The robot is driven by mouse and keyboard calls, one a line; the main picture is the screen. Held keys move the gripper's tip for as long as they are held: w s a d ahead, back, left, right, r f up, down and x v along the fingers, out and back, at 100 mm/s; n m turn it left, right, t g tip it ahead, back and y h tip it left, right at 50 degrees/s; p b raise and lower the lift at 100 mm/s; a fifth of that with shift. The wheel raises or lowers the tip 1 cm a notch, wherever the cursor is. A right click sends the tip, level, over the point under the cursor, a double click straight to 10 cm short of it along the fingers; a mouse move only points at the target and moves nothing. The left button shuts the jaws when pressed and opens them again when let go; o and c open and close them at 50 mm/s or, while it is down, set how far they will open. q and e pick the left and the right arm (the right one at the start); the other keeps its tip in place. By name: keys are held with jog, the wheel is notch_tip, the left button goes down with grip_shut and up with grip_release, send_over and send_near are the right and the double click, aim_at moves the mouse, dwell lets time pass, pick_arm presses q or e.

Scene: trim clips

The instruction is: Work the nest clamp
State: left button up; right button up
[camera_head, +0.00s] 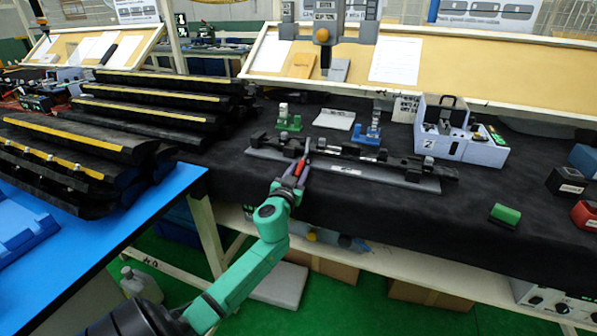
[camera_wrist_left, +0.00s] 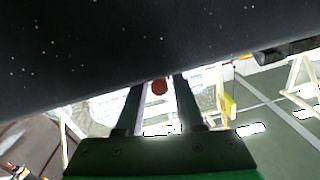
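The nest fixture (camera_head: 345,170) is a long grey plate with black holders and a dark bar along it, lying on the black-covered bench in the head view. In the left wrist view the red grip (camera_wrist_left: 159,87) shows between the two fingertips of my left gripper (camera_wrist_left: 160,92), with a gap on each side. The fingers are apart. My right gripper is not in view.
Stacked black trim parts (camera_head: 160,105) lie left of the fixture. Green (camera_head: 289,120) and blue (camera_head: 372,128) small fixtures stand behind it, and a white box (camera_head: 460,140) stands behind right. A green block (camera_head: 505,215) lies right. The black cloth in front is clear.

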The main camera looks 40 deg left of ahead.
pick_arm(q)
grip_shut()
dwell(1.2)
